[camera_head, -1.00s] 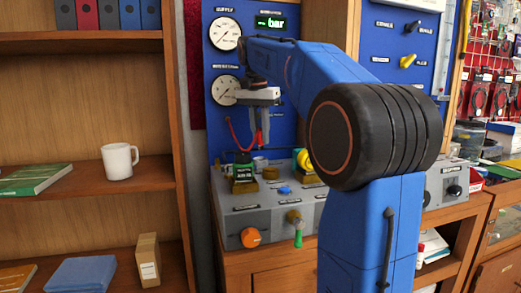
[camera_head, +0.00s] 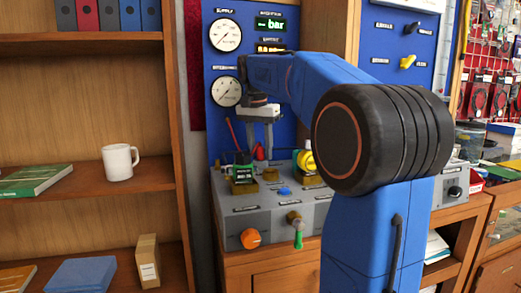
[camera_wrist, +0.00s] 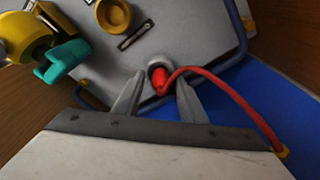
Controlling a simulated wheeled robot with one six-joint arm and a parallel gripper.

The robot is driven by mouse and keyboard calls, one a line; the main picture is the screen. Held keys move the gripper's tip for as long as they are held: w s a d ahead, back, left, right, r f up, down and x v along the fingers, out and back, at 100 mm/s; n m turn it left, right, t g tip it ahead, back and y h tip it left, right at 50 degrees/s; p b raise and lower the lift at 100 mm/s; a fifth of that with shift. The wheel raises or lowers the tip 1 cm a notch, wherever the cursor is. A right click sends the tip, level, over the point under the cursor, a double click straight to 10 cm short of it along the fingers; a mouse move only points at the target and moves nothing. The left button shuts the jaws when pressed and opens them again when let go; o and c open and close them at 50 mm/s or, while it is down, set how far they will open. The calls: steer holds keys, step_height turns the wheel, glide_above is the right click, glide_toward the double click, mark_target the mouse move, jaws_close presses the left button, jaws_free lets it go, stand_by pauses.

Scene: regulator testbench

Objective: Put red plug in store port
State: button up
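The red plug (camera_wrist: 160,84) stands in a round grey-rimmed port (camera_wrist: 157,67) near the bench panel's edge. It also shows in the head view (camera_head: 260,153). A red hose (camera_wrist: 222,82) curves from the plug to the right in the wrist view. My gripper (camera_wrist: 159,88) is open around the plug, with a gap on each side between finger and plug. In the head view my gripper (camera_head: 260,146) points down, its fingers apart just above the plug. The port's label cannot be read, and how deep the plug sits cannot be told.
Gauges (camera_head: 225,34) are on the blue backboard behind. An orange knob (camera_head: 251,238) sits at the front.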

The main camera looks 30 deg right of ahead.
step_height(320, 180, up, 12)
steer(key=a, duration=0.1)
steer(key=shift+s+a, duration=0.3)
steer(key=shift+s, duration=0.1)
stand_by(0.7)
